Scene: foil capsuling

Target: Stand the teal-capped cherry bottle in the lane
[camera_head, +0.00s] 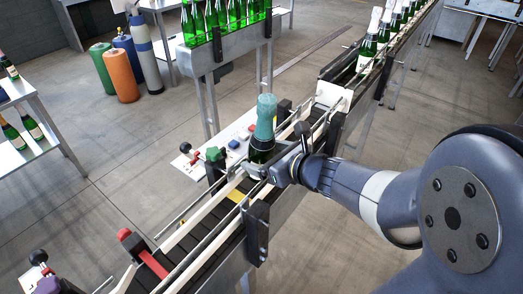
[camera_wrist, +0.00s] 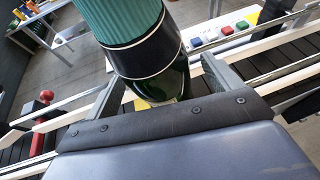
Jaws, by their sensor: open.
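The teal-capped bottle (camera_head: 264,122) stands upright, as far as I can tell, between the rails of the conveyor lane (camera_head: 206,240). It has dark green glass below a long teal capsule. In the wrist view the bottle (camera_wrist: 143,42) fills the space between my fingers, and its base is partly hidden by the gripper body. My gripper (camera_head: 258,170) is open low around the bottle. In the wrist view my gripper (camera_wrist: 162,70) has one finger on each side, with a visible gap at the right finger; contact at the left is unclear.
A white plate (camera_head: 332,96) stands across the lane farther up, with several white-topped bottles (camera_head: 372,40) beyond. A control panel with coloured buttons (camera_head: 238,139) lies left of the bottle. Green bottles (camera_head: 222,18) stand on a rack behind.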

